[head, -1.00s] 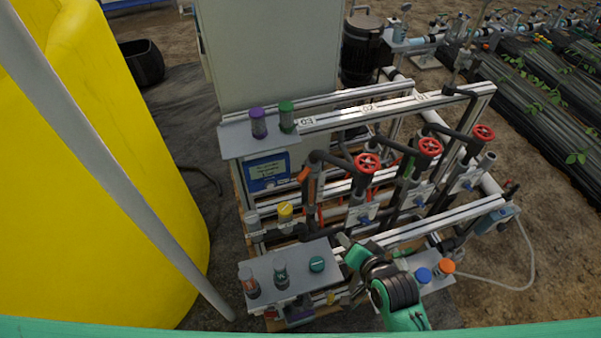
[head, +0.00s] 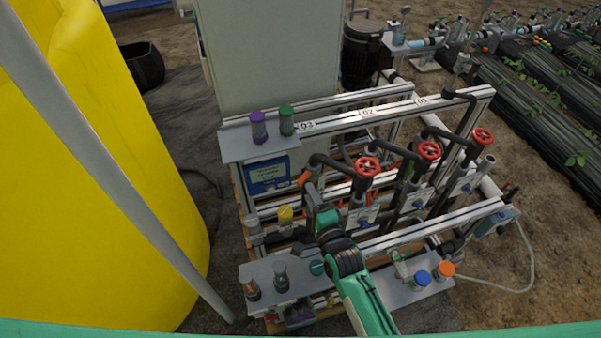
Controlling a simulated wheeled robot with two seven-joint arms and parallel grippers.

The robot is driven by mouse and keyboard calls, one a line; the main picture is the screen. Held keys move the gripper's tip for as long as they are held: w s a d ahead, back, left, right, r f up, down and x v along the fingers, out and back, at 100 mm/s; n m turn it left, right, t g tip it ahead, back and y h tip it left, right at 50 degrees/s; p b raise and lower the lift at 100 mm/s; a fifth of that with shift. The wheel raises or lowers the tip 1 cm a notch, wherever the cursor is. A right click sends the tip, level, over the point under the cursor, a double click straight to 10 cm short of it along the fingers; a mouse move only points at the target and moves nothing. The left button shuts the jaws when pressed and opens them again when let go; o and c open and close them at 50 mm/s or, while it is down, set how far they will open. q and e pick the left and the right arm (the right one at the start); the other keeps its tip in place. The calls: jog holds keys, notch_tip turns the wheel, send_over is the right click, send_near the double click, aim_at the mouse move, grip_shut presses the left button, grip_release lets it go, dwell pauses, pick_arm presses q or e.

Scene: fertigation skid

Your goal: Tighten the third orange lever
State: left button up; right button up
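A small orange lever (head: 304,178) shows at the left end of the skid's pipework, below the 03 label (head: 306,126). It is small, and its exact angle is hard to tell. My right gripper (head: 314,204) reaches up from below and is just under the lever, close to the dark pipe there. Its fingers are small and partly hidden against the pipework, so I cannot tell whether they are open or whether they touch the lever. Other orange levers cannot be made out clearly. My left gripper is not in view.
Red handwheels (head: 367,167) stand on black pipes right of the gripper. A yellow-capped part (head: 285,214) is close on its left. A grey shelf with bottles (head: 262,288) lies below, and a blue cap and an orange cap (head: 445,269) sit lower right. A yellow tank (head: 90,170) fills the left.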

aim_at(304, 182)
jog(key=x, duration=0.8)
jog(key=shift+w+p, duration=0.1)
jog(key=shift+p, duration=0.25)
grip_shut()
